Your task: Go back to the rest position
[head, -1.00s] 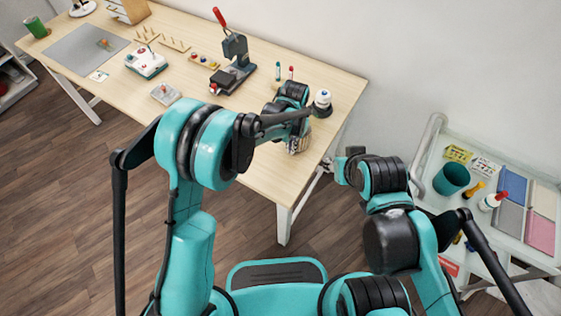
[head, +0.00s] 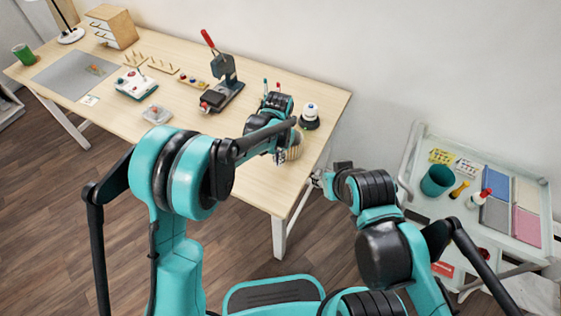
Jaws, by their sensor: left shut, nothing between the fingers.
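My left arm reaches in from the left over the right end of the wooden table. My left gripper (head: 280,157) is small in the picture, shut and empty, beside a ribbed tan object (head: 294,149) near the table's front edge; I cannot tell whether they touch. My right arm is folded at the lower middle, between the table and the cart. My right gripper (head: 318,180) shows only as a small tip left of its wrist, just off the table's right end; its fingers are too small and hidden to judge.
A white cart (head: 420,210) at right holds a teal cup (head: 437,180) and trays. Floor is clear at left.

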